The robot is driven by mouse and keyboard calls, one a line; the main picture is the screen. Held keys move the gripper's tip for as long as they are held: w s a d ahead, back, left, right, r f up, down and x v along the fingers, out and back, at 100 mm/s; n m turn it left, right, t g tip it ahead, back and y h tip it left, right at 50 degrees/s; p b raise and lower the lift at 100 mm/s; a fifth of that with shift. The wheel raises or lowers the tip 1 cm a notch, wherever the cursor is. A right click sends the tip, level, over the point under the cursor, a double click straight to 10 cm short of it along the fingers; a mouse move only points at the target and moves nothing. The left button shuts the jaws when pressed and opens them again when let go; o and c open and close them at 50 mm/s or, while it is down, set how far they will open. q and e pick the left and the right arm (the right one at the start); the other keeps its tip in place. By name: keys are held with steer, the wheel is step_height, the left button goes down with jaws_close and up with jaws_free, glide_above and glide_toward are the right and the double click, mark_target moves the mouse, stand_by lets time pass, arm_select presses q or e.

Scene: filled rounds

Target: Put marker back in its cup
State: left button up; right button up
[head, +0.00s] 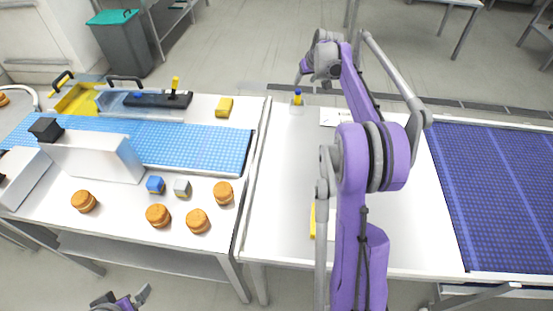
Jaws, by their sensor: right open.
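A small clear cup (296,108) stands near the back left corner of the white table at the centre. A small blue and yellow item (297,97), possibly the marker, is upright at the cup; its exact seating is too small to tell. My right gripper (301,75) is open, above and slightly to the right of the cup, with no item visible in it. Its arm hides part of the table. My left gripper (122,298) is low at the bottom edge, partly cut off, away from the tables.
A yellow item (312,220) lies partly hidden behind my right arm. A pale sheet (329,117) lies near the cup. A dark blue mesh surface (500,190) is at right.

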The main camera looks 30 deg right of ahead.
steer(key=s+a+r+n, duration=0.1)
steer(key=s+a, duration=0.3)
steer(key=a, duration=0.4)
steer(key=s+a+y, duration=0.1)
steer(key=s+a, duration=0.3)
steer(key=a, duration=0.4)
steer(key=s+a+r+n, duration=0.1)
steer(key=s+a, duration=0.3)
steer(key=a, duration=0.3)
steer(key=s+a+f, duration=0.3)
steer(key=s+a, duration=0.1)
steer(key=s, duration=0.3)
steer(key=s+a+f+n, duration=0.1)
steer(key=s+a+f, duration=0.3)
steer(key=s, duration=0.3)
steer(key=s+a+f+y, duration=0.1)
steer(key=s+a+f, duration=0.2)
steer(key=s+a, duration=0.2)
steer(key=shift+s+a+f+n, duration=0.15)
steer(key=shift+s+f+n, duration=0.2)
steer(key=shift+s, duration=0.55)
